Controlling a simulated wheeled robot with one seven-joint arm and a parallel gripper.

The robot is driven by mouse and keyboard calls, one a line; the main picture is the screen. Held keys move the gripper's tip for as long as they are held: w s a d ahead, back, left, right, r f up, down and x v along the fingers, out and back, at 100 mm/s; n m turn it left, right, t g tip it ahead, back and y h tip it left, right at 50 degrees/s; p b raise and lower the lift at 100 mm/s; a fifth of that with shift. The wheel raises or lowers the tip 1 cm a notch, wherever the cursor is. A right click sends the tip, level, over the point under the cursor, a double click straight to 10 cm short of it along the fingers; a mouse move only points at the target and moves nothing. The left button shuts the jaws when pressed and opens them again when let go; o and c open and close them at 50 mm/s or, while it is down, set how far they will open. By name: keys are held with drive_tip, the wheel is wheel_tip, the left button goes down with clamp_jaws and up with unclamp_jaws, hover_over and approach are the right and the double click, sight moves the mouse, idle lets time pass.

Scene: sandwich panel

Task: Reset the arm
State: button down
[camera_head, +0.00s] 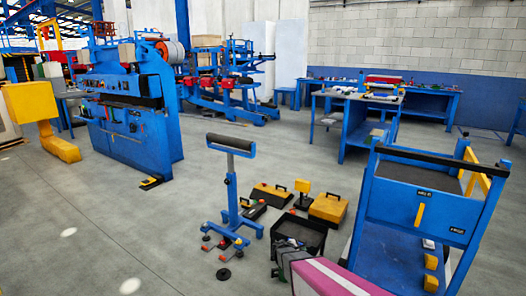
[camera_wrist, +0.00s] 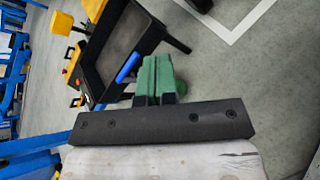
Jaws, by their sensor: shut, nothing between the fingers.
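My gripper (camera_wrist: 156,66) shows in the wrist view, with two green fingers close together in front of a dark screwed bar. I see nothing held between them. They point over a dark open crate (camera_wrist: 90,76) with a blue bar across its near side. Whether they touch it I cannot tell. In the camera_head view I cannot clearly make out the gripper.
A black crate (camera_head: 298,232), yellow-topped boxes (camera_head: 327,208) and a blue roller stand (camera_head: 232,195) stand on the floor near the front. A blue cart (camera_head: 420,205) is at right. Blue machines (camera_head: 125,110) and benches (camera_head: 355,128) stand behind. Floor at centre-left is clear.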

drive_tip(key=s+d+r+m+g+y, duration=0.3)
drive_tip(key=s+d+r+m+g, duration=0.15)
drive_tip(key=s+r+m, duration=0.5)
drive_tip(key=s+a+r+m+g+y, duration=0.3)
drive_tip(key=s+a+r+m+y, duration=0.2)
drive_tip(key=s+m, duration=0.5)
wheel_tip(320, 180, up, 2)
drive_tip(key=shift+s+r+y, duration=0.1)
drive_tip(key=shift+s+y, duration=0.1)
drive_tip(key=shift+y, duration=0.6)
